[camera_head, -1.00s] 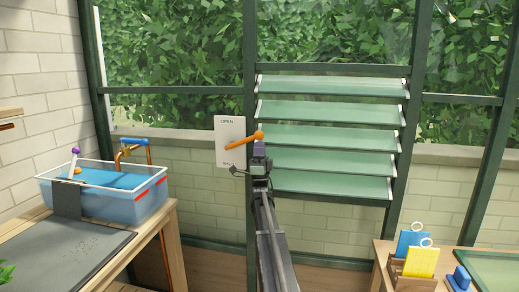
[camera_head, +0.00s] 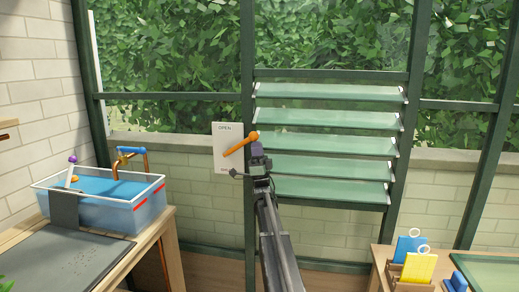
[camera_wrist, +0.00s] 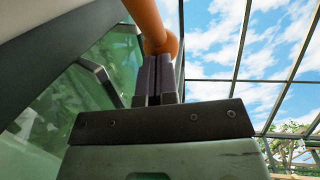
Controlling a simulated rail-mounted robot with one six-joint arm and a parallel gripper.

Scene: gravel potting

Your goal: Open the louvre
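The louvre (camera_head: 325,143) is a stack of several pale green glass slats in a dark green frame, tilted with gaps between them. An orange lever (camera_head: 238,146) with a rounded end is mounted on a white plate (camera_head: 226,163) left of the louvre. The plate reads OPEN at its top; its lower lettering is too small to read. The lever slants up to the right. My gripper (camera_head: 257,149) is just below the lever's rounded end. In the wrist view, the fingers (camera_wrist: 156,78) are together with nothing between them, and the lever (camera_wrist: 155,28) lies at their tips, apparently touching.
A clear blue-water basin (camera_head: 105,205) stands on the wooden bench at the left, with a copper tap (camera_head: 122,160) behind it. At the right, a wooden holder (camera_head: 410,283) carries blue and yellow cards. A dark green post (camera_head: 249,70) rises between plate and louvre.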

